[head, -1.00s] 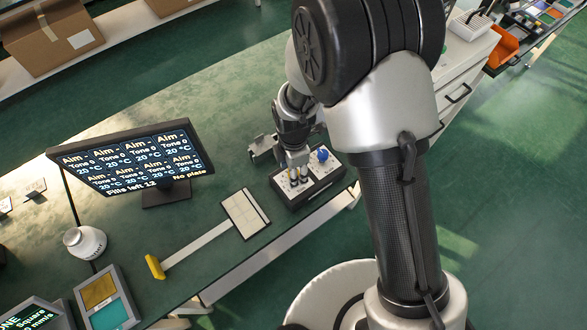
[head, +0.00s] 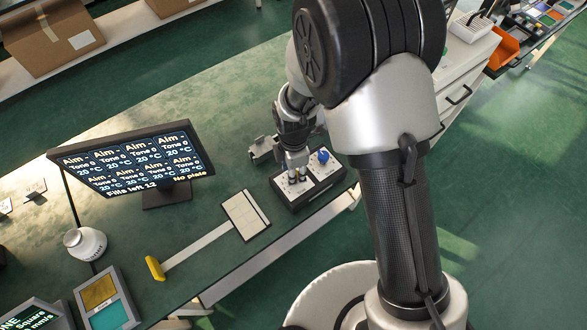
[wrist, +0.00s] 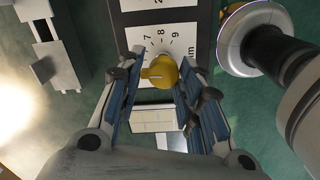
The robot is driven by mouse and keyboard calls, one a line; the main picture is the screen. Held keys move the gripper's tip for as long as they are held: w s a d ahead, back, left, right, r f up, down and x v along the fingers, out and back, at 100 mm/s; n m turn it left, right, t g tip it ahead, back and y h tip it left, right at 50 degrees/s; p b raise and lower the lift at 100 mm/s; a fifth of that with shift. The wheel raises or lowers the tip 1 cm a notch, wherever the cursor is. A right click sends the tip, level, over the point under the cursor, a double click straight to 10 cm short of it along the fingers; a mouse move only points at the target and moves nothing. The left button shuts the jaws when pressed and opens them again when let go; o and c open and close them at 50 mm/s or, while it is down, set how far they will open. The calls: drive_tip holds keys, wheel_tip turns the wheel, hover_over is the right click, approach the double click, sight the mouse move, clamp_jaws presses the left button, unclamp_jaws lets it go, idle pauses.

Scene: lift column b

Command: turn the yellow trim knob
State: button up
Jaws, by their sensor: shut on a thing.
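The yellow trim knob (wrist: 160,72) sits on a white dial plate (wrist: 185,42) with the printed numbers 7, 8 and 9 beside it. My gripper (wrist: 162,74) is shut on the knob, one blue-padded finger on each side. In the head view my gripper (head: 297,172) reaches down onto the control box (head: 309,190) at the bench edge, and its fingers mostly hide the yellow knob. A blue knob (head: 323,156) stands on the same box, just right of my gripper.
A dark display (head: 134,158) stands at left on the green bench; it reads "Fills left 12" and "No plate". A grey bracket (head: 262,149) stands close behind my gripper.

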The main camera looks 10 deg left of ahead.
drive_tip(key=shift+s+d+f+m, duration=0.1)
drive_tip(key=shift+s+d+m, duration=0.1)
drive_tip(key=shift+m, duration=1.05)
drive_tip(key=shift+s+d+f+m, duration=0.1)
drive_tip(key=shift+s+m, duration=0.05)
drive_tip(key=shift+m, duration=1.1)
drive_tip(key=o, duration=0.9)
drive_tip(key=shift+a, duration=0.1)
drive_tip(key=shift+r, duration=0.1)
drive_tip(key=shift+w+r, duration=0.1)
drive_tip(key=shift+w, duration=0.05)
drive_tip(key=shift+a+r, duration=0.1)
drive_tip(key=shift+r, duration=0.2)
wheel_tip(320, 180, up, 11)
drive_tip(key=shift+r, duration=0.15)
